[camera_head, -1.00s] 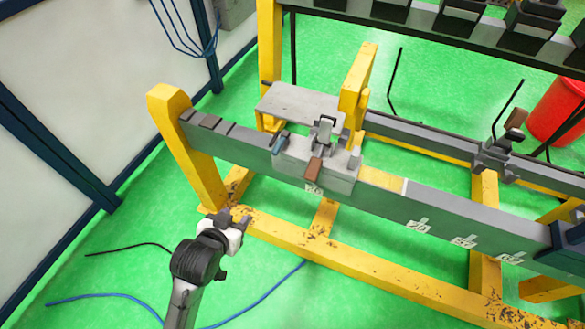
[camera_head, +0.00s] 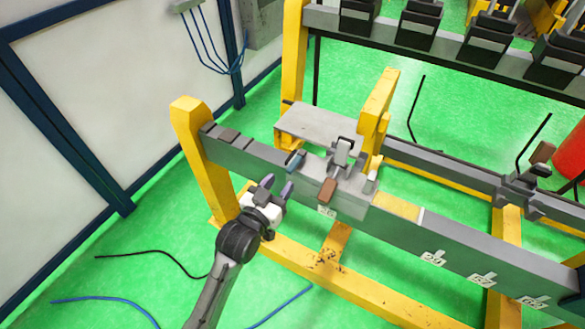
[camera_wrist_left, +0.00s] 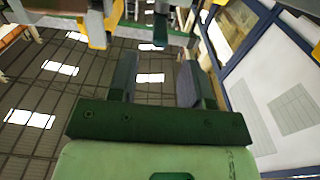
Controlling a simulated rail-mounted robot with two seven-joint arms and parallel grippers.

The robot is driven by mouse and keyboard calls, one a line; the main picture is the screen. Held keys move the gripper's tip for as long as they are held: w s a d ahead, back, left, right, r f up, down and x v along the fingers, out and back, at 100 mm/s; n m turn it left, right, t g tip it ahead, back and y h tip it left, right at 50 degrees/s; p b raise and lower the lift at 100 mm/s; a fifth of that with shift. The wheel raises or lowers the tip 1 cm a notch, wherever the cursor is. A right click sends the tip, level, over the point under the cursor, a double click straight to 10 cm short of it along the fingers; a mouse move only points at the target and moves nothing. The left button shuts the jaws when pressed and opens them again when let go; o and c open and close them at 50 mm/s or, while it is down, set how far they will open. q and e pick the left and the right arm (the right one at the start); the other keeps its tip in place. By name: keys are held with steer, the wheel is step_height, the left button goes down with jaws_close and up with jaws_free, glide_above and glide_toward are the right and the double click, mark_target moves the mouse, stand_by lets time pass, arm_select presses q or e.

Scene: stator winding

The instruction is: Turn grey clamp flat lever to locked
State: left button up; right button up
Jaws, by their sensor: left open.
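The grey clamp (camera_head: 352,186) sits on the grey beam in the head view. It has an upright light-grey lever piece (camera_head: 342,152), a brown-tipped handle (camera_head: 327,190) toward the front and a blue-tipped handle (camera_head: 295,160) at its left. I cannot tell which one is the flat lever. My left gripper (camera_head: 277,187) is open and empty, in front of the beam and left of the clamp, apart from the handles. In the left wrist view, its two spread fingers (camera_wrist_left: 157,76) have nothing between them. My right gripper is not in view.
The grey beam (camera_head: 455,240) runs to the lower right on a yellow frame (camera_head: 200,165). A flat grey plate (camera_head: 315,124) and yellow post (camera_head: 378,105) stand behind the clamp. Another clamp (camera_head: 522,182) is on the rear rail. Cables lie on the green floor.

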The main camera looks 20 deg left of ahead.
mark_target(288, 172)
arm_select(q)
steer(key=w, duration=0.2)
steer(key=w+b, duration=0.1)
steer(key=w, duration=0.1)
steer(key=w+d, duration=0.1)
steer(key=w, duration=0.2)
steer(key=shift+w+b, duration=0.1)
steer(key=shift+b, duration=0.2)
jaws_close()
stand_by(0.4)
